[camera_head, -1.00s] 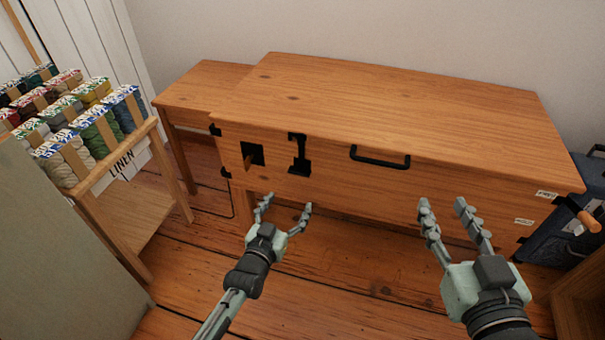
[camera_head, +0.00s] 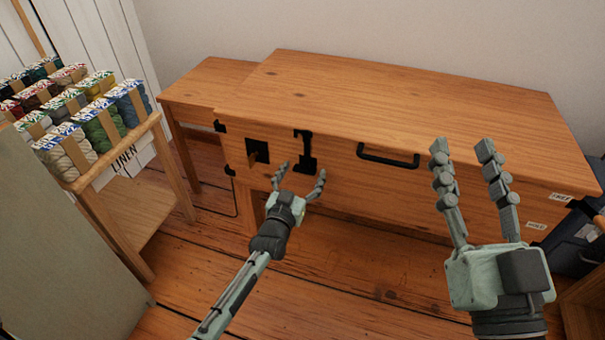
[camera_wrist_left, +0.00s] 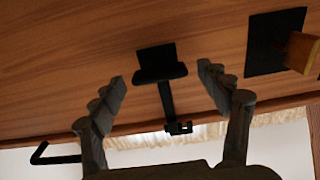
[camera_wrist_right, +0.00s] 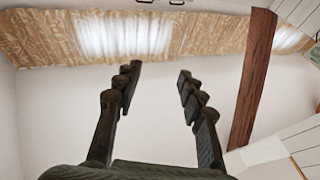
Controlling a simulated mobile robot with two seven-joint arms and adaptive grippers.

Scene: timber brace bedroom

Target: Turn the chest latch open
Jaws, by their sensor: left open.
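The wooden chest (camera_head: 400,100) has a black plate (camera_head: 251,145) with a wooden turn piece (camera_head: 252,163) on its front, at the left. Beside it is a black hasp-like fitting (camera_head: 304,150). In the left wrist view, the fitting (camera_wrist_left: 165,90) lies between my finger lines and the wooden piece (camera_wrist_left: 303,52) is at upper right. My left gripper (camera_head: 301,177) is open and empty, just in front of and below the fitting; contact is not visible. My right gripper (camera_head: 463,150) is open and empty, raised before the chest's right half.
A black handle (camera_head: 388,160) sticks out from the chest front. A wooden side table (camera_head: 205,85) stands left of the chest. A yarn rack (camera_head: 160,130) is at the left, and a dark blue case (camera_head: 575,243) at the right. Floor is clear in front.

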